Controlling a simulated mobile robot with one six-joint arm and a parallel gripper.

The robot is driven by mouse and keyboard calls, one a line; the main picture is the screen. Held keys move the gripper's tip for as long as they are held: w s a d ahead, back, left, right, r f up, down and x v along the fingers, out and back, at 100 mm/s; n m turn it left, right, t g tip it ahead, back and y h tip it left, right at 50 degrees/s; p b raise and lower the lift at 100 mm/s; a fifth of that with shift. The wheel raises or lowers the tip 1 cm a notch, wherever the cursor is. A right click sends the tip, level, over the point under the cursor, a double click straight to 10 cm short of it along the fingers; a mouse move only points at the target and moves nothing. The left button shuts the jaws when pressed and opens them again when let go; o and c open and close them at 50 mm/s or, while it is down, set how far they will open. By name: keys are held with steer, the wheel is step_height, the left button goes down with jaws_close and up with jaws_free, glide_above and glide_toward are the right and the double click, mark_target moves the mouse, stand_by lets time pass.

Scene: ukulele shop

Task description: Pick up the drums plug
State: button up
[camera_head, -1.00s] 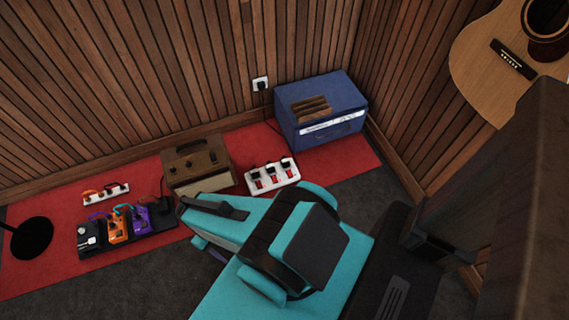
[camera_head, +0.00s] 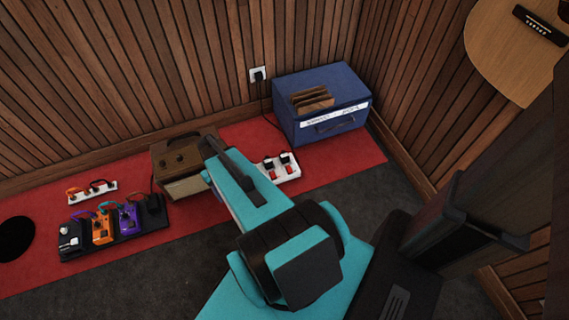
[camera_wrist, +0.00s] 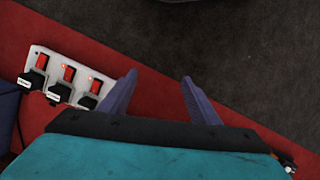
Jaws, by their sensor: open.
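A white power strip (camera_wrist: 52,63) lies at the left in the wrist view. It has red lit switches and three black plugs with small white labels: one at the left (camera_wrist: 33,80), one in the middle (camera_wrist: 59,93) and one at the right (camera_wrist: 87,102). The labels are too small to read, so I cannot tell which is the drums plug. My gripper (camera_wrist: 158,77) is open and empty, with its purple fingers to the right of the strip. In the head view the strip (camera_head: 293,172) is partly hidden behind my arm, which also hides most of the gripper.
A pedalboard (camera_head: 75,252) and a second white strip (camera_head: 92,193) lie further left on the red mat (camera_head: 40,270). A wall socket (camera_head: 258,74) holds a plug.

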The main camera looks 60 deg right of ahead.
steer(key=w+d+f+m+b, duration=0.1)
steer(key=d+b, duration=0.1)
steer(key=d, duration=0.3)
steer(key=w+d+f+b, duration=0.1)
steer(key=d+f+b, duration=0.1)
steer(key=d, duration=0.4)
steer(key=m+t+h+b, duration=0.1)
steer(key=m+t+b, duration=0.15)
steer(key=b, duration=0.65)
glide_above(284, 155)
steer(key=shift+d+f, duration=0.1)
steer(key=shift+f, duration=0.4)
steer(key=shift+f, duration=0.1)
steer(key=shift+f+b, duration=1.45)
steer(key=shift+f, duration=2.8)
steer(key=shift+s+f+b, duration=0.1)
steer(key=shift+f+b, duration=1.25)
steer(key=shift+f, duration=1.25)
